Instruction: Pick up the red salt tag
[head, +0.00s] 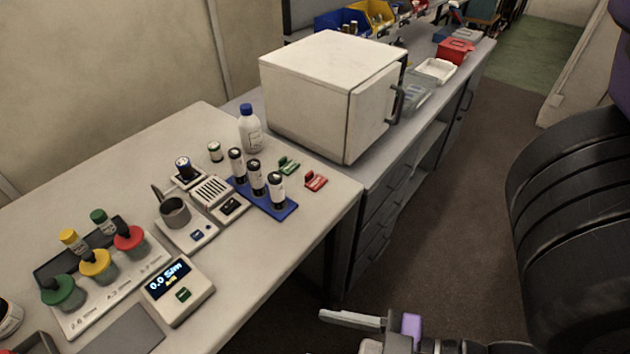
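The red salt tag (315,181) lies on the light worktop near its right edge, to the right of a similar green tag (289,166). It looks like a small red clip-shaped piece with a pale mark; the writing is too small to read. My gripper (352,328) shows only in part at the bottom edge, out past the worktop's right edge and well apart from the red tag. One pale finger is clear; the rest is cut off by the frame, so its opening cannot be told.
A blue rack (284,212) with black-and-white vials stands just left of the tags. A white bottle (249,130) and a large white box-shaped appliance (318,105) stand behind. A scale (178,292) and colored-lid jars are at left.

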